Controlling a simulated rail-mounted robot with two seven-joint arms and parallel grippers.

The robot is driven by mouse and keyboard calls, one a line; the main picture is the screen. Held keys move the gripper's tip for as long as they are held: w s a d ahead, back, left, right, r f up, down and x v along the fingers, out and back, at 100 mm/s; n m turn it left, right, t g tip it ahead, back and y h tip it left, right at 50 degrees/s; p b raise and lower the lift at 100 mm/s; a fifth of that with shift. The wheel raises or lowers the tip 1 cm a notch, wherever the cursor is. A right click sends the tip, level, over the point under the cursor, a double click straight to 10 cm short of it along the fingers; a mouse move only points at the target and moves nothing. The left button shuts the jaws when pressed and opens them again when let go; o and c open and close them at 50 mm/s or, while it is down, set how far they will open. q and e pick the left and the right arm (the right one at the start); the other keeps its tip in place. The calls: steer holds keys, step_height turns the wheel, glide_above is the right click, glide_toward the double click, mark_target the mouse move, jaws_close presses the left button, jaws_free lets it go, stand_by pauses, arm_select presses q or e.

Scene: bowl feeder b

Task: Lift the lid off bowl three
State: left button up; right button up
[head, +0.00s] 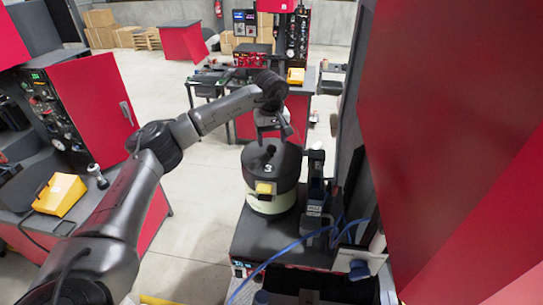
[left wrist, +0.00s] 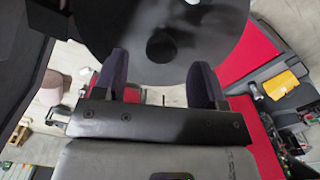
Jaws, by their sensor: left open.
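Bowl three (head: 270,206) stands on a dark machine top right of centre in the head view. It has a pale lower wall and a yellow block (head: 265,188) on its front. Its dark round lid (head: 284,166), marked 3, sits on top with a small dark knob (head: 270,149) in the middle. My left gripper (head: 277,136) is just above the lid, pointing down. In the left wrist view the open, empty fingers (left wrist: 161,78) stand apart, with the dark lid (left wrist: 222,32) beyond them. The knob (left wrist: 161,45) shows between and beyond the fingertips. My right gripper is not in view.
The black machine top (head: 262,240) carries an upright dark device (head: 315,195) close right of the bowl, with blue hoses (head: 290,248). A large red panel (head: 450,130) fills the right side. A red cabinet (head: 95,105) stands at left. Open floor lies between.

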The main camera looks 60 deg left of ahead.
mark_target(271, 147)
arm_select(q)
steer(key=shift+s+f+p, duration=0.1)
steer(key=shift+f+p, duration=0.45)
steer(key=shift+f, duration=1.5)
steer(key=shift+c, duration=0.3)
steer(key=c, duration=1.1)
steer(key=shift+r, duration=0.1)
